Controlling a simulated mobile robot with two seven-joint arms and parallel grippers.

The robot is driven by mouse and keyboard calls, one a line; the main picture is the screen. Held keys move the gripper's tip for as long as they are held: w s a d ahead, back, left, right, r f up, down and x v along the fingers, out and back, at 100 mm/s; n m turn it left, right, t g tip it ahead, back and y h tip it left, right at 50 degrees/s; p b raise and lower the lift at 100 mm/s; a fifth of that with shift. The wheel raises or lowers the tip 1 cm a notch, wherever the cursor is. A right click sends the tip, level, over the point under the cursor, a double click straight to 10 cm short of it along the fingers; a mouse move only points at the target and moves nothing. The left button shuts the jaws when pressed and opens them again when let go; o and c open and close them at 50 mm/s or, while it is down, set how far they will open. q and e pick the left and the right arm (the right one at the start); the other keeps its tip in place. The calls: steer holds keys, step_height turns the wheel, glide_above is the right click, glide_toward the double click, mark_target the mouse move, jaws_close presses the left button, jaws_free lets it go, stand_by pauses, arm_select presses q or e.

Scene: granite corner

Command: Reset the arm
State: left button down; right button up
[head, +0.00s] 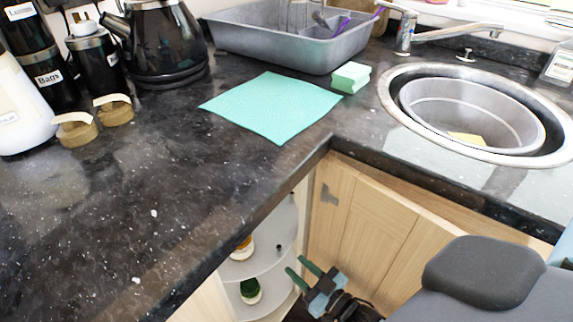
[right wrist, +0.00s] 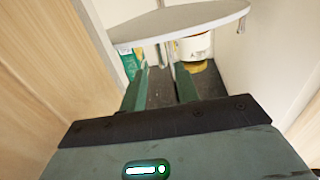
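My right gripper (head: 297,266) is low in front of the open corner cupboard, below the level of the worktop. Its two green fingers stand apart with nothing visible between them. In the right wrist view the gripper (right wrist: 161,78) points into the cupboard, below a grey shelf (right wrist: 190,21). The fingers look open and empty there too. My left gripper is in neither view.
The black worktop (head: 120,215) edge overhangs the cupboard. Curved shelves (head: 275,230) hold jars beside the gripper, and wooden doors (head: 375,215) stand to its right. A green cloth (head: 272,106), sponge (head: 350,77), grey basin (head: 240,38) and sink (head: 395,95) are above.

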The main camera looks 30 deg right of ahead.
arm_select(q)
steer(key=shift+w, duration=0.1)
